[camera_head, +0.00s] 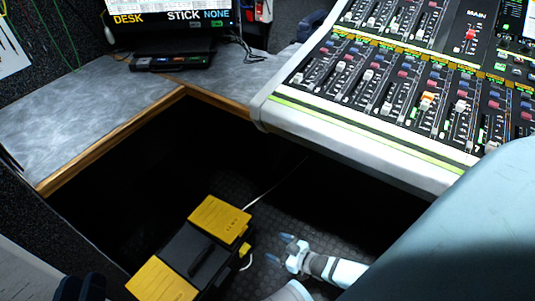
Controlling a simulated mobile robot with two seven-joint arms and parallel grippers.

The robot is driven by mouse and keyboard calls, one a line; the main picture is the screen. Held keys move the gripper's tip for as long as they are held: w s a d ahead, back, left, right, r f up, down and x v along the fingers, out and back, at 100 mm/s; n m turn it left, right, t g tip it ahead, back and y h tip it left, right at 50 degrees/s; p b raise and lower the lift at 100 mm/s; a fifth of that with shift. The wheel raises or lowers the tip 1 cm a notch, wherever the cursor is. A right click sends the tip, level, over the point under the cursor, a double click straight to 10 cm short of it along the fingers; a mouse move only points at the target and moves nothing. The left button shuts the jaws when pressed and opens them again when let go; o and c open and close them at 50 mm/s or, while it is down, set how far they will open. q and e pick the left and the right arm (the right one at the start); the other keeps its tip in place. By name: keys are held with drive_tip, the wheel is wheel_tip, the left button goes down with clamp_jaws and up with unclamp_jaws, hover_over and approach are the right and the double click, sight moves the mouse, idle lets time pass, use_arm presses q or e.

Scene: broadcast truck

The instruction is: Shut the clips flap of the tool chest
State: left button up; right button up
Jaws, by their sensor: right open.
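The tool chest (182,246) is a black box with a dark carry handle across its middle, low in the head view on the dark floor. One yellow flap (220,218) covers its far end, with small dark print too small to read. A second yellow flap (162,282) is at its near end. I cannot tell which is the clips flap, or whether either stands slightly raised. A small yellow part (245,249) shows on the chest's right side. My right gripper (279,248) has blue fingertips, apart and empty, just right of the chest. My left gripper is not seen.
A grey desk with a wooden edge (110,142) runs above and left of the chest. A mixing console (370,140) overhangs at the upper right. A thin pale cable (275,180) runs behind the chest. Bare textured floor (310,215) lies right of the chest.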

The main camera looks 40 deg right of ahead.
sight(242, 229)
use_arm(q)
drive_tip(key=shift+r, duration=0.2)
use_arm(e)
drive_tip(key=shift+s+d+r, duration=0.1)
drive_tip(key=shift+s+d, duration=0.05)
drive_tip(key=shift+s, duration=0.15)
